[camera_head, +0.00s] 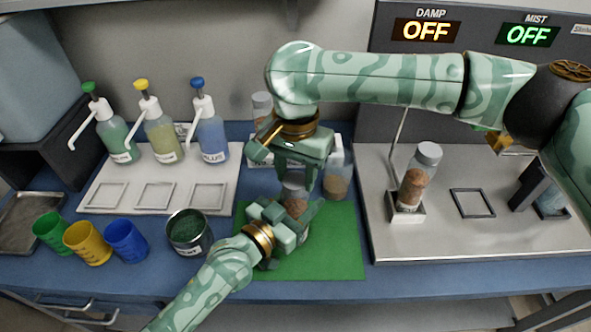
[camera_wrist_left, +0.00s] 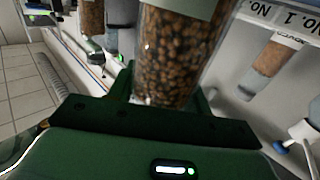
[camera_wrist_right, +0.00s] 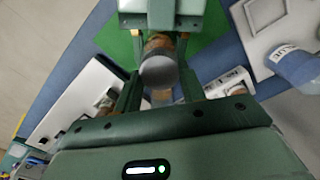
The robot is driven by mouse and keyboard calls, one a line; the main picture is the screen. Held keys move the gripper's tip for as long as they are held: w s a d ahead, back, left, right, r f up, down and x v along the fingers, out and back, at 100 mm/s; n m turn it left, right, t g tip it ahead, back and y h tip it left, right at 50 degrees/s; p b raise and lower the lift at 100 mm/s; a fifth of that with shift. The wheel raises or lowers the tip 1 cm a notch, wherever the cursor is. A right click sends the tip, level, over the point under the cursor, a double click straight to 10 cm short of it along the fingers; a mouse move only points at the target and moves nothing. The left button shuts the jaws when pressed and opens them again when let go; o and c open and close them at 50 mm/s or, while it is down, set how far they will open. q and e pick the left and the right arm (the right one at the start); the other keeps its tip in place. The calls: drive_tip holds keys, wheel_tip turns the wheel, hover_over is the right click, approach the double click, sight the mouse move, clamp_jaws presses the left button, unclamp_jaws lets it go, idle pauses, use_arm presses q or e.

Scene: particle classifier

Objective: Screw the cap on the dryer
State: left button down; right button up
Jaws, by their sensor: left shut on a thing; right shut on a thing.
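A clear jar of brown beads (camera_head: 296,207) stands over the green mat (camera_head: 340,245) in the head view. My left gripper (camera_head: 287,222) is shut on its body from the front left. The beads fill much of the left wrist view (camera_wrist_left: 172,50). My right gripper (camera_head: 296,176) points down from above, shut on the grey cap at the jar's top. The round cap (camera_wrist_right: 159,72) lies between its fingers in the right wrist view. I cannot tell whether the cap is fully seated, as the fingers hide its lower edge.
Another capped bottle of brown grains (camera_head: 413,180) stands in a holder on the metal tray (camera_head: 470,240) at right. A jar (camera_head: 337,178) stands close behind the grippers. A dark metal can (camera_head: 190,232), coloured cups (camera_head: 88,243) and pump bottles (camera_head: 160,130) are at left.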

drive_tip(key=m, duration=0.7)
drive_tip(key=shift+r, duration=0.1)
drive_tip(key=m, duration=0.3)
drive_tip(key=shift+s+a, duration=0.15)
drive_tip(key=shift+s, duration=0.2)
drive_tip(key=m, duration=0.5)
drive_tip(key=shift+f, duration=0.2)
drive_tip(key=shift+w+d+m, duration=0.15)
drive_tip(key=shift+d+m, duration=0.05)
drive_tip(key=shift+m, duration=0.3)
drive_tip(key=o, duration=0.9)
